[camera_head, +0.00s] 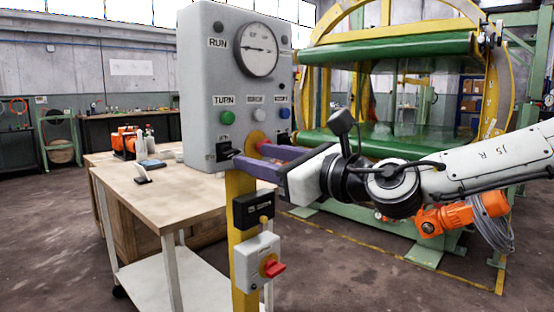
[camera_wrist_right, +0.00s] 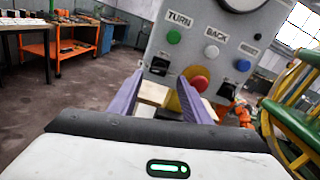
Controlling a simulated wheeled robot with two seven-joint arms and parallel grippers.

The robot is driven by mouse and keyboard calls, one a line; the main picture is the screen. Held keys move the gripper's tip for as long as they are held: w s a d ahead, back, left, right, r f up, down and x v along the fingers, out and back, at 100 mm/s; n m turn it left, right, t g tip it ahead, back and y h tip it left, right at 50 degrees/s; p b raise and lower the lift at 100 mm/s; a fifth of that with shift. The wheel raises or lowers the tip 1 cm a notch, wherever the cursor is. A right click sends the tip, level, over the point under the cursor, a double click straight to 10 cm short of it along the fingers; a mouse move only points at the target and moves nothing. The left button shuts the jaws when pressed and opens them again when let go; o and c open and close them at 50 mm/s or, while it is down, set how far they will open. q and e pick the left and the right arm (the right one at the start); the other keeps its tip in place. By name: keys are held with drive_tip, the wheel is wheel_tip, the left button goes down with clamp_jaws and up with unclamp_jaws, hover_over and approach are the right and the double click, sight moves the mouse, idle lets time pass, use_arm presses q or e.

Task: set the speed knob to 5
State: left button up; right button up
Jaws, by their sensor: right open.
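The grey control box (camera_head: 200,90) stands on a yellow post, with a round gauge (camera_head: 257,49) at its top. A black knob (camera_head: 222,150) sits at its lower left, and it also shows in the wrist view (camera_wrist_right: 158,66). The labels by the knobs are too small to read. My right gripper (camera_head: 249,154) is open and empty. In the wrist view its purple fingertips (camera_wrist_right: 160,76) lie either side of the left knob; contact cannot be told. My left gripper is out of view.
Green (camera_head: 227,117), white (camera_head: 259,115) and blue (camera_head: 284,112) buttons sit above a red stop button (camera_wrist_right: 200,83). A red switch (camera_head: 272,267) is lower on the post. A wooden table (camera_head: 130,190) stands behind left, a green and yellow ring machine (camera_head: 390,50) behind right.

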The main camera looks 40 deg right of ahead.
drive_tip(key=s, duration=0.4)
drive_tip(key=shift+d, duration=0.15)
idle(0.4)
drive_tip(key=shift+f, duration=0.1)
